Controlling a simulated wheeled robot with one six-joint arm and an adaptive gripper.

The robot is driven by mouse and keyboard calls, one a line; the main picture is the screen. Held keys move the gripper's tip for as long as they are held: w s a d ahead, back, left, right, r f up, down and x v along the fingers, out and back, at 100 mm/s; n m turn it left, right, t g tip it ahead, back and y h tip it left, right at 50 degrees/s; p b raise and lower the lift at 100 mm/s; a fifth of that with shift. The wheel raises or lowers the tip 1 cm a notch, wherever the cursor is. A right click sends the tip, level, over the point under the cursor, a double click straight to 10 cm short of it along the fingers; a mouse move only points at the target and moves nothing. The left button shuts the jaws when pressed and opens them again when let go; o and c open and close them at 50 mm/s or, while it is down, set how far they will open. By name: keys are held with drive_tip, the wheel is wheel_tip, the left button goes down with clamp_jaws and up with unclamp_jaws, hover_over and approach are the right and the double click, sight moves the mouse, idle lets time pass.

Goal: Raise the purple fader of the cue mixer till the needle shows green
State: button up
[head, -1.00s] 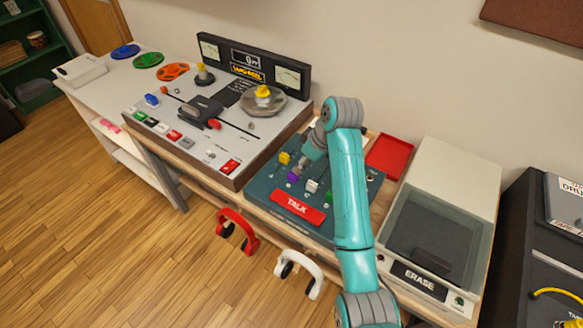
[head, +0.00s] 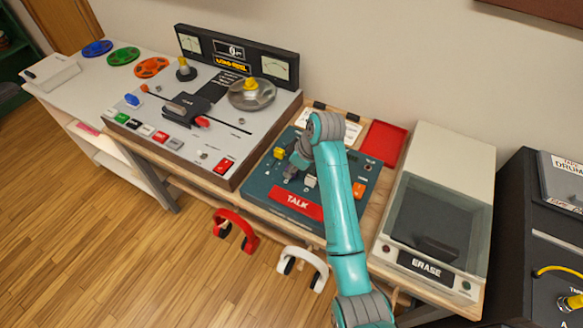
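The cue mixer (head: 262,186) is a dark blue panel with a red TALK bar (head: 297,203) along its front. A yellow fader knob (head: 279,153) and a white one (head: 310,181) show on it. The purple fader knob cannot be made out; my gripper covers the spot between yellow and white. My gripper (head: 291,170) is low over the panel there, pointing down. It is too small and dark to tell whether its fingers are open or shut, or touching the knob. A needle on the mixer is not visible; my arm hides part of the panel.
The tape machine (head: 215,150) stands left of the mixer, with two needle meters on its upright back. A red tray (head: 384,141) lies behind right, and the ERASE box (head: 440,205) stands at right. Red headphones (head: 236,228) and white headphones (head: 303,264) hang in front.

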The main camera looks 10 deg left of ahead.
clamp_jaws()
drive_tip(key=shift+w+d, duration=0.3)
drive_tip(key=shift+w, duration=0.5)
drive_tip(key=shift+w+d, duration=0.25)
drive_tip(key=shift+w, duration=0.5)
drive_tip(key=shift+w+d, duration=0.3)
drive_tip(key=shift+w, duration=0.5)
drive_tip(key=o, duration=0.6)
unclamp_jaws()
drive_tip(key=v, duration=1.2)
